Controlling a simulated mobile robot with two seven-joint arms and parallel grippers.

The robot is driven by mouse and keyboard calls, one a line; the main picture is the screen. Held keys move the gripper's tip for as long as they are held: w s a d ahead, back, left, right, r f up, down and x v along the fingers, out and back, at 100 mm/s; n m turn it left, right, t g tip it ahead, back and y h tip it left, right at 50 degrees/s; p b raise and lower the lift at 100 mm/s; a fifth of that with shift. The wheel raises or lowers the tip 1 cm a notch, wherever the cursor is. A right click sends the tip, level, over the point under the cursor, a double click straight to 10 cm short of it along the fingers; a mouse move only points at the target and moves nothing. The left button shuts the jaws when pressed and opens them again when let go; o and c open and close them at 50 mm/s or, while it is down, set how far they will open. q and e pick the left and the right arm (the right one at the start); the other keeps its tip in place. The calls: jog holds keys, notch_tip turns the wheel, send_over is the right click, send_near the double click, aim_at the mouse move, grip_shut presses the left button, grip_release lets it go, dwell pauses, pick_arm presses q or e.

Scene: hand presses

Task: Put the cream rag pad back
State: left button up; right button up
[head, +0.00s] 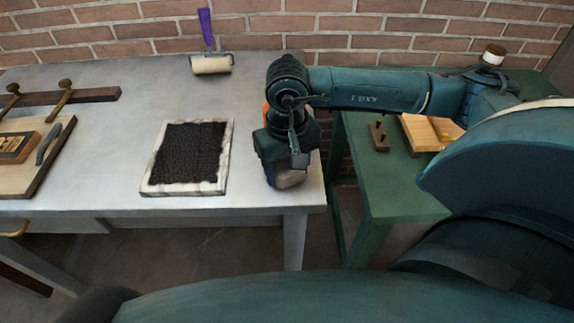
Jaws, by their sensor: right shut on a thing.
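My right gripper (289,160) points down over the right end of the grey table (120,90). It is shut on a rounded pale thing, seemingly the cream rag pad (291,179), which shows just below the fingers with a dark bluish lower edge. The gripper hides most of the pad, and I cannot tell whether the pad touches the table top. A bit of orange shows behind the wrist; I cannot tell what it belongs to. My left gripper is not in view.
A black-inked slab with a pale rim (146,188) lies left of the gripper. A purple-handled roller (211,66) lies at the back. A wooden board (62,140) and a hooked rail (95,95) are at left. A green table (390,190) stands right, across a gap.

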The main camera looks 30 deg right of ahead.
aim_at(287, 164)
jog(key=shift+f, duration=0.15)
jog(key=o, duration=0.5)
jog(key=shift+b, duration=0.3)
jog(key=o, duration=0.5)
jog(key=shift+c, duration=0.2)
notch_tip(287, 164, up, 12)
jog(key=shift+r, duration=0.2)
